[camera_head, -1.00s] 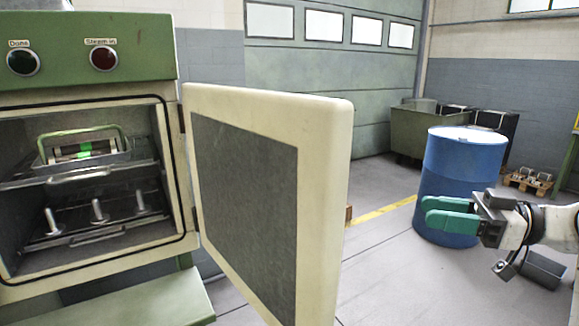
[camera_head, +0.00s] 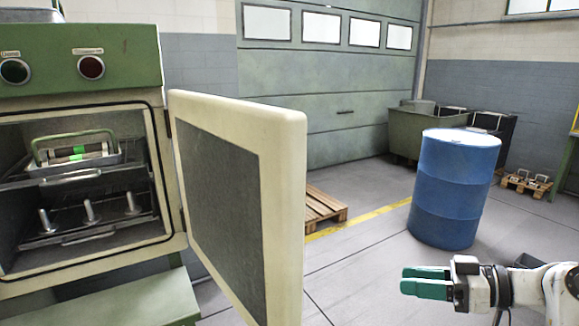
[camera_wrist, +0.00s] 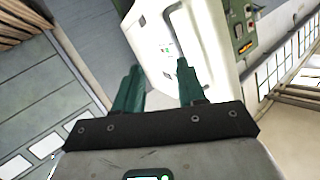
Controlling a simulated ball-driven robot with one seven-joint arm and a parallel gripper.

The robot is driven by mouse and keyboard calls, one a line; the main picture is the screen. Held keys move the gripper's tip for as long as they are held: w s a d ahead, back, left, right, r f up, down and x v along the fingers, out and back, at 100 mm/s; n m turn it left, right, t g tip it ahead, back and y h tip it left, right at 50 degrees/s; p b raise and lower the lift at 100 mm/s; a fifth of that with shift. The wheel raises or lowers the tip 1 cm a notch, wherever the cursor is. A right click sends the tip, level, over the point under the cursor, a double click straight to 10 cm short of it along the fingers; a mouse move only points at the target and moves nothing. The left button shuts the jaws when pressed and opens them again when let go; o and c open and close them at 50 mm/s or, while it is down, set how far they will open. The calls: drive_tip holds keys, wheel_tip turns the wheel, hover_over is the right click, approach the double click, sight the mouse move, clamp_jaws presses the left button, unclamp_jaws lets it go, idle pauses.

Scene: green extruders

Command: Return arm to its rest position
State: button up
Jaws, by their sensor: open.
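My gripper (camera_head: 426,283) is at the lower right of the head view, with green fingers pointing left. It is empty and held in free air, in front of and below the blue drum. In the wrist view my gripper (camera_wrist: 160,85) shows its two green fingers apart with nothing between them. The white arm reaches in from the right edge.
A green cabinet (camera_head: 90,60) stands at left with its door (camera_head: 292,200) swung open. Inside, a tray (camera_head: 75,168) with a green handle sits on the upper shelf. A blue drum (camera_head: 455,190) and a pallet (camera_head: 325,207) stand on the floor behind.

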drive_tip(key=s+a+f+m+g+h+p, duration=0.15)
drive_tip(key=s+f+m+h, duration=0.25)
drive_tip(key=s+f, duration=0.5)
drive_tip(key=s+f+m+g+h+p, duration=0.1)
drive_tip(key=s+f+m+h+p, duration=0.25)
drive_tip(key=s+f, duration=0.55)
drive_tip(key=s+d+f+m+g+h+p, duration=0.1)
drive_tip(key=s+d+f+h, duration=0.1)
drive_tip(key=s, duration=0.6)
drive_tip(key=s+d+f+m+g+h+p, duration=0.1)
drive_tip(key=s+d+h, duration=0.3)
drive_tip(key=s, duration=0.5)
drive_tip(key=shift+s+f+m+g+h, duration=0.3)
drive_tip(key=shift+f+m+g, duration=0.2)
drive_tip(key=shift+f, duration=0.2)
